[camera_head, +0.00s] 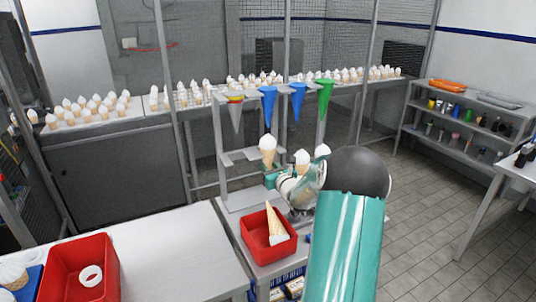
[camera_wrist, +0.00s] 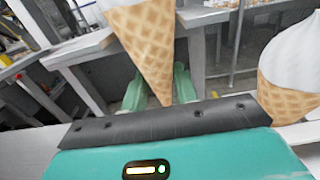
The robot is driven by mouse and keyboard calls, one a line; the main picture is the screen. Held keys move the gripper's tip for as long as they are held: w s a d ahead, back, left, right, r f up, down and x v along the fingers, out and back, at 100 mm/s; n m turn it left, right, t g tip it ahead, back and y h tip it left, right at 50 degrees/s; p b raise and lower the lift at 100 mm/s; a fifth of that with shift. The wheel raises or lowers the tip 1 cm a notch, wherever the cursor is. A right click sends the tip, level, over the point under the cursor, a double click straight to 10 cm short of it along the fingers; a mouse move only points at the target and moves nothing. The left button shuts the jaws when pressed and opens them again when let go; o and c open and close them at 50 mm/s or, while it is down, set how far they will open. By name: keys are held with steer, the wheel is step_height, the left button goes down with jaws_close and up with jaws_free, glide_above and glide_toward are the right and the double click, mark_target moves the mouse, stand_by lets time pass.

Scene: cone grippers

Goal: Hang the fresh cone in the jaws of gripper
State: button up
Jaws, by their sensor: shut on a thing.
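A cone with a white top (camera_head: 268,151) stands upright in my gripper (camera_head: 271,180), tip down. In the wrist view its waffle part (camera_wrist: 150,45) comes down between my teal fingers (camera_wrist: 160,88); its top is cut off. Its white top is just below the dark lower end of the left blue funnel-shaped holder (camera_head: 268,104); whether they touch is unclear. Two more white-topped cones, one (camera_head: 302,158) below the other blue holder (camera_head: 298,100) and one (camera_head: 322,150) below the green holder (camera_head: 325,97), show partly behind my arm.
A red bin (camera_head: 250,240) below contains a tilted cone (camera_head: 273,222). Another red bin (camera_head: 60,285) holds a white ring. The left table (camera_head: 170,255) has clear room. Many cones line the back shelf.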

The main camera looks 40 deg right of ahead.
stand_by(0.3)
steer(key=v, duration=0.8)
steer(key=shift+s, duration=0.25)
stand_by(1.0)
steer(key=shift+r, duration=0.1)
stand_by(0.5)
